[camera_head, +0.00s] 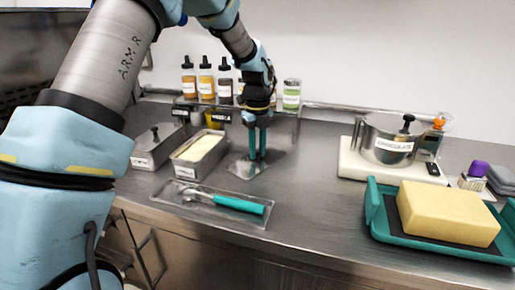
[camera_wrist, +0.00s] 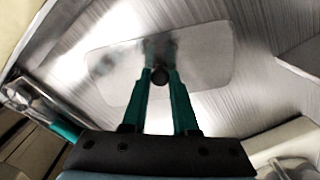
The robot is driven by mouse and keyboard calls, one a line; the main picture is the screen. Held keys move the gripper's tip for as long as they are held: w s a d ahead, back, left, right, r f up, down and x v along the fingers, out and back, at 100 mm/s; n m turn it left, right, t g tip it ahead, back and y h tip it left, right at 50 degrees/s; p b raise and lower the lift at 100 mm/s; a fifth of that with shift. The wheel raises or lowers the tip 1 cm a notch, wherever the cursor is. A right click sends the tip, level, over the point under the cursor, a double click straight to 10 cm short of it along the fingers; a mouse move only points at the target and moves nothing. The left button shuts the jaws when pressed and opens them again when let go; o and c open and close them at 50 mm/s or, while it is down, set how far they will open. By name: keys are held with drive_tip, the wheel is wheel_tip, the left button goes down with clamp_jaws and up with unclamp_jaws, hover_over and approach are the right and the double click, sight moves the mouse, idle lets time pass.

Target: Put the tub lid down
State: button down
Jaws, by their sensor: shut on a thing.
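The tub lid (camera_head: 243,170) is a flat, grey, rounded rectangle, at the counter surface right of the open tub (camera_head: 186,168). In the wrist view the lid (camera_wrist: 205,60) spreads out level below the fingers, with a dark knob (camera_wrist: 160,76) near its middle. My gripper (camera_head: 257,157) points straight down with its teal fingers closed on that knob; it also shows in the wrist view (camera_wrist: 160,74). I cannot tell whether the lid's underside touches the counter or hangs just above it. The open tub holds pale ice cream.
A lidded tub (camera_head: 148,158) stands left of the open one. A tray (camera_head: 185,202) with a teal-handled scoop (camera_head: 238,204) lies in front. Bottles (camera_head: 206,84) stand behind. A chocolate pot (camera_head: 385,150) and a teal tray (camera_head: 377,222) with a yellow block (camera_head: 447,213) are right. Counter between is clear.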

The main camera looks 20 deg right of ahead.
sight(258, 153)
drive_tip(key=shift+f, duration=0.15)
drive_tip(key=c, duration=0.7)
unclamp_jaws()
wheel_tip(258, 153, up, 12)
drive_tip(key=shift+r+b, duration=0.2)
drive_tip(key=shift+b, duration=0.65)
drive_tip(key=shift+s, duration=0.1)
